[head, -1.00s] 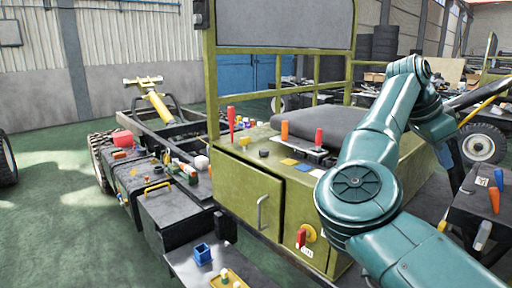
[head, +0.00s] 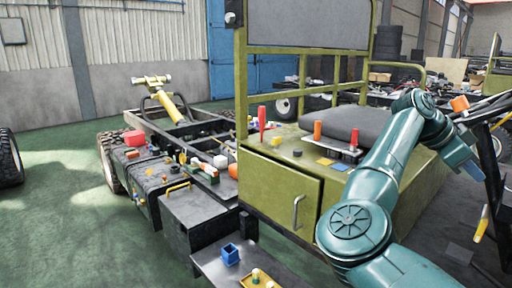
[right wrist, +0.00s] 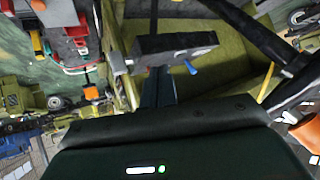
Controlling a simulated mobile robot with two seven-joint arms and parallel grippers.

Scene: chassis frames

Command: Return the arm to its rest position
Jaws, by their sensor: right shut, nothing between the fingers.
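My right arm (head: 385,180) is teal and reaches up from the lower right in the head view, bends at a high elbow and points down to the right. My right gripper (head: 472,168) is at the far end of it, beside the olive chassis cab and small in this view. In the right wrist view its dark blue fingers (right wrist: 157,88) are together with nothing held between them. A dark block with a blue knob (right wrist: 172,48) shows beyond the fingertips; I cannot tell whether they touch it. My left gripper is not in view.
The olive chassis cab (head: 275,190), with red and orange handles, stands close left of my arm. A dark tray with a blue cup (head: 230,254) is in front. Dark bars and a yellow-handled tool (head: 482,222) are at the right.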

